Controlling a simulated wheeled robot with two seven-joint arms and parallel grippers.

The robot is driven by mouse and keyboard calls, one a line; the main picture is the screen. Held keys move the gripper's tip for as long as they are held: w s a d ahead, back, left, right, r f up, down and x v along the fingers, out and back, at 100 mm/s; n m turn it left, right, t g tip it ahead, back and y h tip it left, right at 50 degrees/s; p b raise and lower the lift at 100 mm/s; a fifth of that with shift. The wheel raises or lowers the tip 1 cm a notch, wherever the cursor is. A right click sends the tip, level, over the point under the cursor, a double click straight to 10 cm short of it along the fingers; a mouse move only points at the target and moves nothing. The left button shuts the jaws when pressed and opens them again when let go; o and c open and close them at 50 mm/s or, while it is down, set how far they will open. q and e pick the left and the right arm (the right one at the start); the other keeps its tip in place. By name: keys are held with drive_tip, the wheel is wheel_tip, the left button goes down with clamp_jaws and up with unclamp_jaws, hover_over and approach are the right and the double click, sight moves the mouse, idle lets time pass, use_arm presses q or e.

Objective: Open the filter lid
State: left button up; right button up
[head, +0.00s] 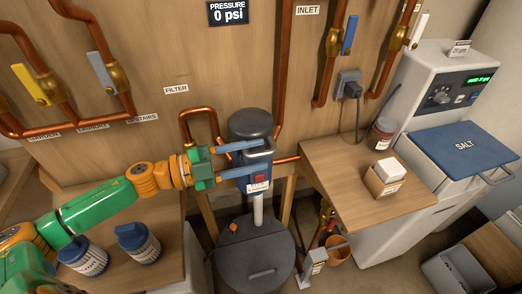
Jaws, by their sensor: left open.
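The filter (251,124) stands upright against the wooden wall, to the right of the FILTER label (176,89). It has a dark rounded top, and a red button (259,178) and white label lower on its front. My left gripper (265,157) reaches in from the left, with its two blue fingers apart, one above the other, in front of the filter's middle. A grey handle-like part shows by the fingertips. I cannot tell whether the fingers touch it. The fingers partly hide the filter's front. My right gripper is not in view.
Below the filter is a dark round tank (257,262) with a handle on top. Two blue-lidded jars (139,243) stand on the left bench. The right bench (330,180) holds a small box (385,178) and a jar (381,133). Copper pipes run along the wall.

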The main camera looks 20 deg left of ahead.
use_arm(q)
drive_tip(key=shift+w+d+r+p, duration=0.2)
drive_tip(key=shift+w+d+p, duration=0.15)
drive_tip(key=shift+d, duration=0.3)
drive_tip(key=shift+w+d+f, duration=0.15)
drive_tip(key=shift+w+d, duration=0.05)
clamp_jaws()
drive_tip(key=shift+f, duration=0.1)
